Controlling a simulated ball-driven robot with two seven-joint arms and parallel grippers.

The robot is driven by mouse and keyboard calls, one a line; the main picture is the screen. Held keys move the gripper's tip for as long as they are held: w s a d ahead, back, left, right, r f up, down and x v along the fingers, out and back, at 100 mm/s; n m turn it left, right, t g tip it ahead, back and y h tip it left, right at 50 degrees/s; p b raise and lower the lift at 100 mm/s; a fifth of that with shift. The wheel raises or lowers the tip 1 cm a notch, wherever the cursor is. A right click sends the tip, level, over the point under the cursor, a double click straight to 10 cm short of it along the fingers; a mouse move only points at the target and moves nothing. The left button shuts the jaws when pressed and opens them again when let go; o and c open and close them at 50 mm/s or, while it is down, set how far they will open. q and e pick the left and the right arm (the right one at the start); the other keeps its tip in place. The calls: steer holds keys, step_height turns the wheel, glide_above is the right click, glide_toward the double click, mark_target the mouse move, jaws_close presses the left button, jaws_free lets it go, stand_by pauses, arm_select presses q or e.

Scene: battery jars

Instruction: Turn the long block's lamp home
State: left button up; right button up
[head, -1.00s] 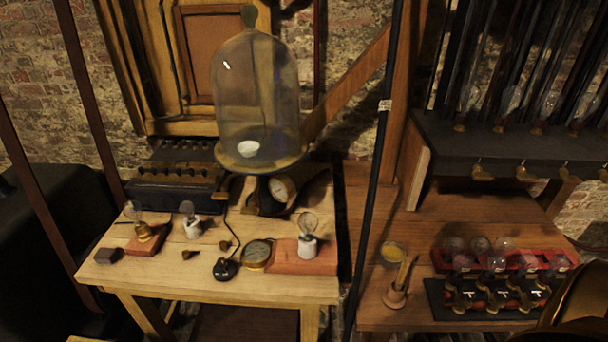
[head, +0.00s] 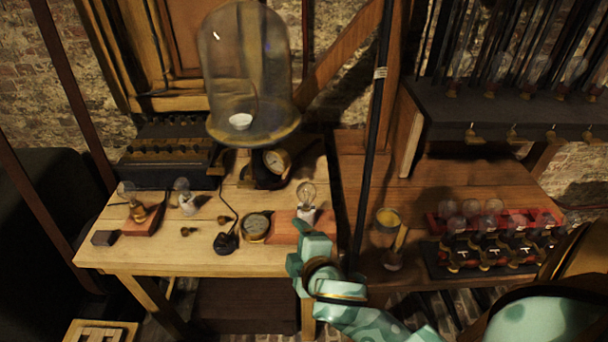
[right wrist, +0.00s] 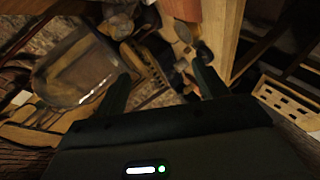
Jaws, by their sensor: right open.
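The long block (head: 285,228), flat and reddish, lies near the right front of the pale wooden table. Its lamp (head: 306,196), a clear bulb in a white holder, stands upright on it. I cannot tell from here how far the bulb is turned in. My right gripper (head: 304,252) is at the table's front edge, just below the lamp in the head view, and covers part of the block's near right end. In the right wrist view its two dark fingers (right wrist: 163,85) are apart with nothing between them. My left gripper is not in view.
A glass bell jar (head: 248,80) stands behind the block. A round gauge (head: 256,226) and a black switch (head: 226,242) lie left of it. Another lamp on a short block (head: 146,218) is further left. A dark upright pole (head: 369,150) rises close on the right.

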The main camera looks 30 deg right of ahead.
steer(key=w+a+r+n+t+y, duration=0.2)
steer(key=w+a+r+n+t, duration=0.15)
steer(key=r, duration=0.35)
steer(key=w+a+r+n+t+y, duration=0.2)
steer(key=a+r+n, duration=0.15)
steer(key=r, duration=0.35)
steer(key=s+a+r+n+g+y, duration=0.25)
steer(key=a+r+n+y, duration=0.25)
steer(key=a+n+y, duration=0.55)
steer(key=s+a+r+n+g+y, duration=0.2)
steer(key=a+r+n+g+y, duration=0.35)
steer(key=n, duration=0.85)
steer(key=n+g+h, duration=0.8)
steer(key=n+h, duration=1.2)
glide_toward(307, 187)
steer(key=shift+m, duration=0.25)
steer(key=b+x, duration=0.1)
steer(key=x, duration=0.3)
steer(key=b+x, duration=0.1)
steer(key=x, duration=0.2)
steer(key=b+x, duration=0.1)
steer(key=x, duration=0.3)
steer(key=shift+w+d+f, duration=0.2)
steer(key=shift+w+d, duration=0.05)
steer(key=shift+w, duration=0.2)
